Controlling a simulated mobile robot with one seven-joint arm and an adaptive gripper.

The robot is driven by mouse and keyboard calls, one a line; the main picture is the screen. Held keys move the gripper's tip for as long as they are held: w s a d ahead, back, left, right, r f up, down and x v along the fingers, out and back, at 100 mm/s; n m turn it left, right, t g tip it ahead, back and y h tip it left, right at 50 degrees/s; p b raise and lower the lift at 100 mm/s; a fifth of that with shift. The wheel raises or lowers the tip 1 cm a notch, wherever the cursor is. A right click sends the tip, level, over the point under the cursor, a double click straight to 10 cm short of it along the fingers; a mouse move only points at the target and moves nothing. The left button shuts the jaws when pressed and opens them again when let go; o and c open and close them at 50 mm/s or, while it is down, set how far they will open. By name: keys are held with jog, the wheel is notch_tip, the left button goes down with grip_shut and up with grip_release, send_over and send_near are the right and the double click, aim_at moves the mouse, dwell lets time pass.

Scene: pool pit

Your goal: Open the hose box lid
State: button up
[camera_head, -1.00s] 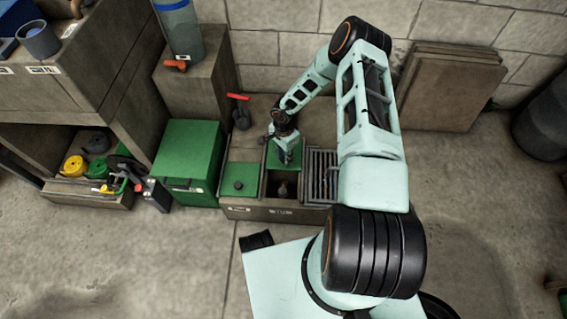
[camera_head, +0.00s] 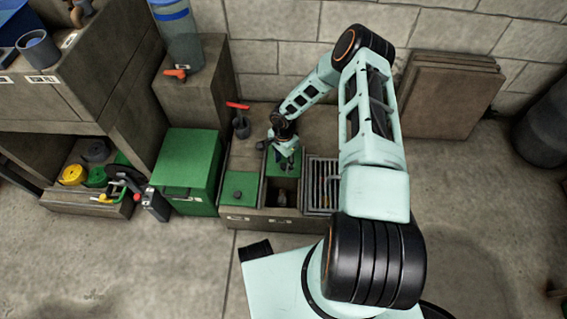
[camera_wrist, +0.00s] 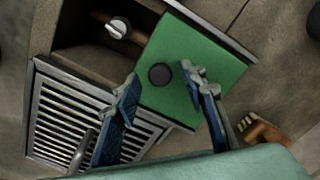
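A low bench-like pit unit (camera_head: 270,222) stands against the wall. In its middle, a green lid (camera_head: 276,169) lies behind an open, dark compartment (camera_head: 284,193). The wrist view shows this green lid (camera_wrist: 205,55) with a round black knob (camera_wrist: 160,75). My gripper (camera_head: 287,163) is over the lid. In the wrist view my gripper (camera_wrist: 160,84) is open, its fingers on either side of the knob with gaps showing. A closed green lid (camera_head: 240,184) with a black knob is at the unit's left. I cannot tell which part is the hose box.
A green box (camera_head: 188,165) stands left of the unit. A slotted grate (camera_head: 322,184) is right of the compartment. A red-handled tool (camera_head: 239,120) stands behind. Boards (camera_head: 445,95) lean on the wall; front floor is clear.

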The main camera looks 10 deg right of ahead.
notch_tip(320, 180, up, 11)
dwell(0.3)
jog(key=shift+r, duration=0.1)
dwell(0.4)
